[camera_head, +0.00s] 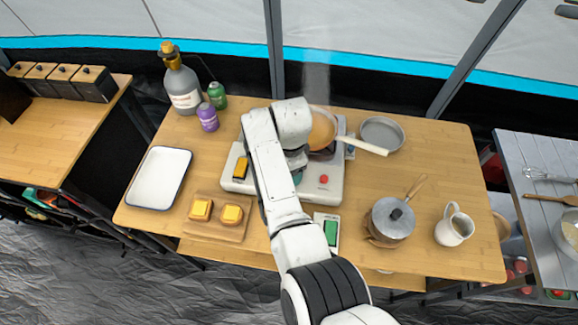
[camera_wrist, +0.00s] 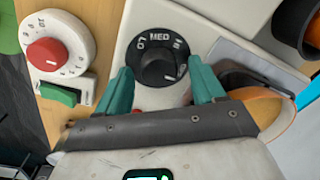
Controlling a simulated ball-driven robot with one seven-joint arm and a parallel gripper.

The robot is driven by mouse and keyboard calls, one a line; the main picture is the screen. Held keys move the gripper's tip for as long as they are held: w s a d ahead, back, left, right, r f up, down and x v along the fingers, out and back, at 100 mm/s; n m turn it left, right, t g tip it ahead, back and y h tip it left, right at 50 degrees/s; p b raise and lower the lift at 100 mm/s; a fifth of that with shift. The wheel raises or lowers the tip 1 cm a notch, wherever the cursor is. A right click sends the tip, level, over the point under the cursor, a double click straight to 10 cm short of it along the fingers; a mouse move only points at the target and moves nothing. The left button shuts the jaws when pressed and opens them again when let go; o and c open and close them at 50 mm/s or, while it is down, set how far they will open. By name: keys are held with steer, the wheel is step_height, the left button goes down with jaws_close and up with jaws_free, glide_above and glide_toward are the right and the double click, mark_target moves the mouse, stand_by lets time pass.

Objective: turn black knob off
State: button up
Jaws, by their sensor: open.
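The black knob (camera_wrist: 158,65) shows in the wrist view on a white panel of the stove, with a dark dial around it marked "MED". A light mark shows near the knob's lower right edge. My gripper (camera_wrist: 161,77) has its two teal fingers apart, one on each side of the knob's lower part. I cannot tell whether they touch it. In the head view the white stove (camera_head: 239,183) stands on the wooden table, and my arm hides the black knob. A bit of teal finger (camera_head: 297,177) shows there beside the arm.
A red knob (camera_wrist: 46,54) and a green switch (camera_wrist: 58,95) lie left of the black knob. A pan (camera_head: 322,129) sits on the stove, its handle reaching right. A pot (camera_head: 391,222), pitcher (camera_head: 454,227), bread board (camera_head: 218,228) and tray (camera_head: 158,178) stand around it.

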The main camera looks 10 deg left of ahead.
step_height(320, 180, up, 11)
steer(key=b, duration=0.1)
steer(key=shift+s+d, duration=0.15)
steer(key=shift+s, duration=0.1)
steer(key=shift+f, duration=0.15)
stand_by(0.5)
